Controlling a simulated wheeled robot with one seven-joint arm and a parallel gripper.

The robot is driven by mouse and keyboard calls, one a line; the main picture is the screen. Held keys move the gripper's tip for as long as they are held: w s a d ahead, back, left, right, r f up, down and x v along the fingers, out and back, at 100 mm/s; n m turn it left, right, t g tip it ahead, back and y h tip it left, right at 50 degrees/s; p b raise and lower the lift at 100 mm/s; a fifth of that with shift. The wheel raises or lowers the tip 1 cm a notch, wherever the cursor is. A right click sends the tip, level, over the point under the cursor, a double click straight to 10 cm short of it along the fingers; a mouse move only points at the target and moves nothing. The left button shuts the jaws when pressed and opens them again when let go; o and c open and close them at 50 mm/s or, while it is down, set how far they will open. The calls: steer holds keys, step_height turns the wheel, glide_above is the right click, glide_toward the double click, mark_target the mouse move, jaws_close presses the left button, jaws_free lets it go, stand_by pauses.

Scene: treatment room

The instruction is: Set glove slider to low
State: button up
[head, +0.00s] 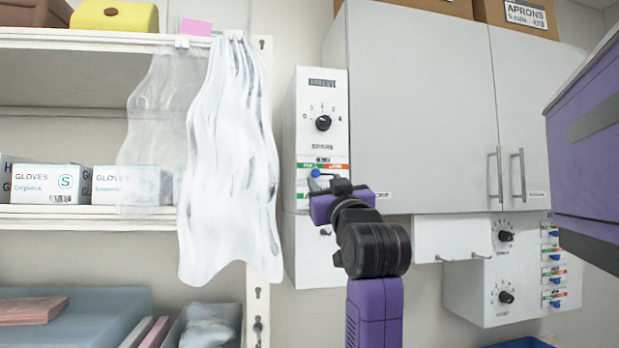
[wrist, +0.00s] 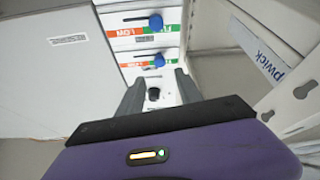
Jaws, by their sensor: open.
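A white wall unit (head: 318,100) carries a dark dial (head: 323,123) and, below it, a slider with a blue knob (head: 315,173) over a green and orange-red strip. The wrist view, turned upside down, shows two sliders with blue knobs, one nearer (wrist: 158,60) and one farther (wrist: 156,22). Both knobs sit toward the green end; the inverted orange end reads LOW. Which slider is for gloves cannot be read. My gripper (wrist: 160,76) is open and empty, its fingertips near the nearer knob; contact cannot be told. In the head view my gripper (head: 337,188) partly hides the strip.
Glove boxes (head: 48,184) stand on the left shelf, and a hanging translucent plastic sheet (head: 228,170) is close left of the unit. A grey cabinet (head: 425,110) adjoins on the right. More dials and sliders (head: 510,285) are at lower right.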

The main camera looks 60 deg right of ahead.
mark_target(317, 175)
steer(key=p+x, duration=0.1)
steer(key=x, duration=0.1)
steer(key=p+x, duration=0.1)
steer(key=x, duration=0.2)
steer(key=p+x, duration=0.1)
steer(key=x, duration=0.1)
steer(key=shift+w+d+f, duration=0.25)
steer(key=shift+w+d, duration=0.05)
steer(key=shift+d, duration=0.1)
jaws_close()
stand_by(1.2)
